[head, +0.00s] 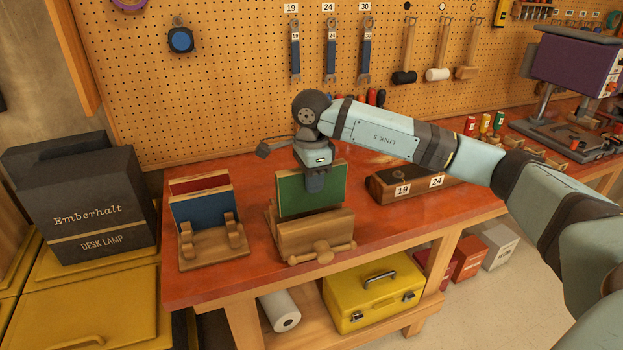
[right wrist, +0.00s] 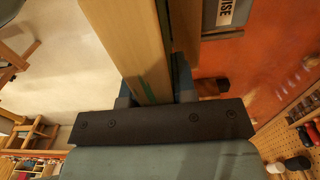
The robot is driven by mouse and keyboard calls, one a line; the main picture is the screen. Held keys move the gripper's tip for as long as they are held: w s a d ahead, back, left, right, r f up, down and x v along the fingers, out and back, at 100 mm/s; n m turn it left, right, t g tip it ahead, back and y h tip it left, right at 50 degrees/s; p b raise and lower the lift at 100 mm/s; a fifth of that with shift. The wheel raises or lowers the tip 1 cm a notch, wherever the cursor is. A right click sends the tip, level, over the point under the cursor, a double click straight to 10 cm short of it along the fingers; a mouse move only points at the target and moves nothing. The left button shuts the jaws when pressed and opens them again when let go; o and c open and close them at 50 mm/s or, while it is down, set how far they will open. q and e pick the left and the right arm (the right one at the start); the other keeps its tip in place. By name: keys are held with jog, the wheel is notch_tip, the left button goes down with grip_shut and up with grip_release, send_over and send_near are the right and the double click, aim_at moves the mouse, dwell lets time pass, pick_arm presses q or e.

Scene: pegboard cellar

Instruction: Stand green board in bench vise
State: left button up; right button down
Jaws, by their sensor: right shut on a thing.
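The green board (head: 292,196) stands upright at the wooden bench vise (head: 312,233) on the red bench top. My right gripper (head: 317,182) comes from above and is shut on the board's upper edge. The board's lower edge is hidden behind the front jaw, so I cannot tell how deep it sits between the jaws. In the right wrist view the board's pale wooden edge (right wrist: 128,42) runs up from between the fingers, with a thin green strip showing. A grey part with a label ending in "ISE" (right wrist: 226,12) is beside it. My left gripper is not in view.
A wooden rack (head: 213,246) with a blue board (head: 206,207) and a red board (head: 200,184) stands left of the vise. A wooden block marked 19 and 24 (head: 420,187) is to the right. A black lamp box (head: 90,215) stands at far left.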

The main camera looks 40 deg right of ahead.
aim_at(311, 201)
jog(key=shift+f, duration=0.15)
jog(key=shift+f+b, duration=1.15)
jog(key=shift+f, duration=0.25)
jog(key=shift+f+b, duration=0.5)
jog(key=shift+f, duration=0.2)
jog(key=shift+f+b, duration=0.45)
jog(key=shift+f, duration=0.25)
jog(key=c, duration=0.8)
grip_release()
jog(key=shift+c, duration=0.2)
